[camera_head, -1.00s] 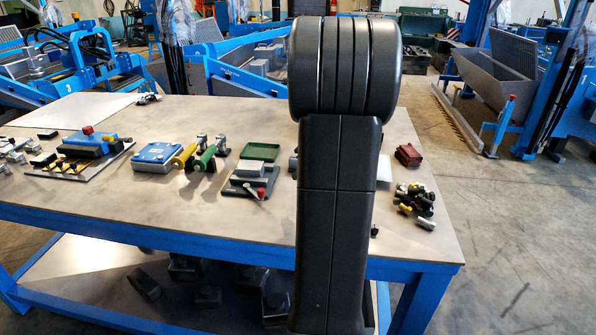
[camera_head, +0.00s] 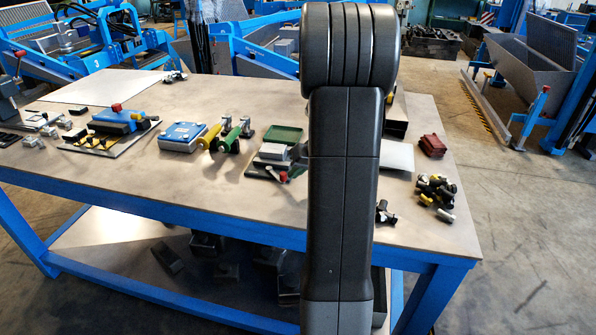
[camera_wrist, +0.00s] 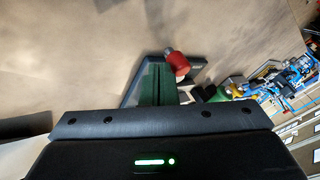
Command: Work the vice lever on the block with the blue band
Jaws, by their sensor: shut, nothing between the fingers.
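A vice with a grey block (camera_head: 275,153) on a dark base plate stands near the table's middle, partly behind my arm. Its lever ends in a red knob (camera_head: 283,177), which also shows in the wrist view (camera_wrist: 178,63). A blue band on this block cannot be made out. In the head view my arm hides most of the gripper. Another fixture, a blue block (camera_head: 112,121) with a red knob, stands further left.
A dark red box (camera_head: 432,146) and a pile of yellow and black pieces (camera_head: 436,190) lie right. The table's front strip is mostly clear.

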